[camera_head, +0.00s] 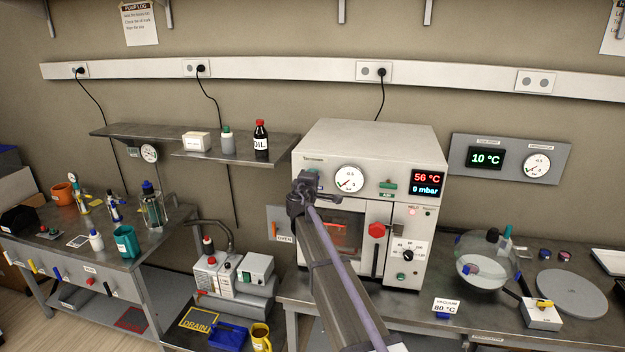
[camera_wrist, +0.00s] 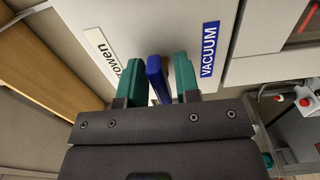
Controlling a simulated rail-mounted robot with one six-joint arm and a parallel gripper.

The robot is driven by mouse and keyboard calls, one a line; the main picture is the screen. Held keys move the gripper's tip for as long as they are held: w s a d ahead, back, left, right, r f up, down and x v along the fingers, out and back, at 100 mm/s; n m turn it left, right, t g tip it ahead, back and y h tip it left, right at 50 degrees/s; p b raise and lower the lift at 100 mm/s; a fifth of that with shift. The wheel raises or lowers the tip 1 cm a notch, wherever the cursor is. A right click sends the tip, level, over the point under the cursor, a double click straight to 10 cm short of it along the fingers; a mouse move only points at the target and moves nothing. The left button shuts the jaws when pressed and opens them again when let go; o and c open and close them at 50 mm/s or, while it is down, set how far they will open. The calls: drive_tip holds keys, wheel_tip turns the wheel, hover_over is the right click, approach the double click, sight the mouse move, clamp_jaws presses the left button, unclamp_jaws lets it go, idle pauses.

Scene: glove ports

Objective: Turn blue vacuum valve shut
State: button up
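The blue vacuum valve handle (camera_wrist: 157,78) shows in the wrist view, on the pale oven front beside a blue VACUUM label (camera_wrist: 209,48). My gripper (camera_wrist: 158,82) has its two teal fingers on either side of the handle. A small gap shows between the handle and the right finger; the left finger is very close, and I cannot tell if it touches. In the head view my gripper (camera_head: 308,186) is at the upper left of the vacuum oven's (camera_head: 352,140) front, and it hides the blue valve. The oven display (camera_head: 427,184) reads 56 °C and 0 mbar.
A dial gauge (camera_head: 349,178) and a green AIR valve (camera_head: 388,185) are to the right of my gripper. A red knob (camera_head: 377,230) and a black dial (camera_head: 407,255) are lower on the oven. A shelf (camera_head: 200,145) with bottles is at the left.

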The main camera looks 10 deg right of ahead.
drive_tip(key=shift+o, duration=0.7)
drive_tip(key=v, duration=1)
drive_tip(key=shift+s, duration=0.4)
drive_tip(key=shift+a, duration=0.15)
